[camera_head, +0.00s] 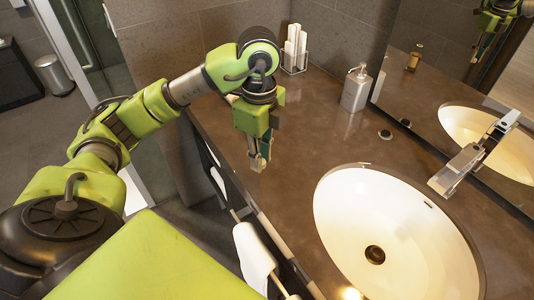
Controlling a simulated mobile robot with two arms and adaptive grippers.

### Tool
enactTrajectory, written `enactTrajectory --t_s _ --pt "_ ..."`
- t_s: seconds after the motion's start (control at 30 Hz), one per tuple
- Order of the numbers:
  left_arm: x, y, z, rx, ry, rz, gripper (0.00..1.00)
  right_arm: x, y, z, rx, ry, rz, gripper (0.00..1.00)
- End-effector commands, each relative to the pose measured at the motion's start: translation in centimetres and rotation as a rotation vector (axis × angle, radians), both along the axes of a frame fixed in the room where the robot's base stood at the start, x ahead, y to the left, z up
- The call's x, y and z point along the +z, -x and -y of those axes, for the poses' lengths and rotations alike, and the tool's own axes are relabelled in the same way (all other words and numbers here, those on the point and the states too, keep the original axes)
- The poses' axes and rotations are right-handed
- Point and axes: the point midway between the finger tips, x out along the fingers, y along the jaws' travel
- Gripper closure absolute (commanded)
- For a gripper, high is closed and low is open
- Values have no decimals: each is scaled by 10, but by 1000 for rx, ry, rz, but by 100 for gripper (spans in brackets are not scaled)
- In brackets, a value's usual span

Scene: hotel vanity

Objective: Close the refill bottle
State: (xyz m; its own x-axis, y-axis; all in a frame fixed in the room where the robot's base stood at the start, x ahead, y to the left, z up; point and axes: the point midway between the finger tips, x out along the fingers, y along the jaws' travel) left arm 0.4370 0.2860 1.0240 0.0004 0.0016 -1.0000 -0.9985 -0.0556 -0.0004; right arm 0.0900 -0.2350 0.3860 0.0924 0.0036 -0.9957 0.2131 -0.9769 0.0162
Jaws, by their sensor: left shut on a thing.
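My left gripper (259,163) points down over the near left edge of the brown counter. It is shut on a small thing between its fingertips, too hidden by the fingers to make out. A grey dispenser with a pump top (356,90) stands upright at the back of the counter, well apart from the gripper. A small amber bottle shape (414,58) shows only in the mirror. I cannot tell which of these, if any, is the refill bottle. My right gripper is not in view.
A white oval basin (345,225) with a metal tap (462,165) fills the right of the counter (320,130). A rack of rolled white towels (295,50) stands by the back wall. A white towel (254,255) hangs at the front edge. The counter between gripper and dispenser is clear.

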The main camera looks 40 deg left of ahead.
Motion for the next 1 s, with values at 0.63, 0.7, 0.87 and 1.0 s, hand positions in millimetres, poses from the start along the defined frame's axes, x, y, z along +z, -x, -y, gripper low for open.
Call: enactTrajectory --t_s 0.63,0.7,0.87,1.0 --pt "19 39 16 1 1 -1 89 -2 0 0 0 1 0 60" --pt "19 39 16 1 1 -1 89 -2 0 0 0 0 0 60" --pt "19 39 16 -34 1 0 89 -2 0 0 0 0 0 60" --pt "18 39 20 -206 2 1 89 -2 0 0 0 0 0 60"
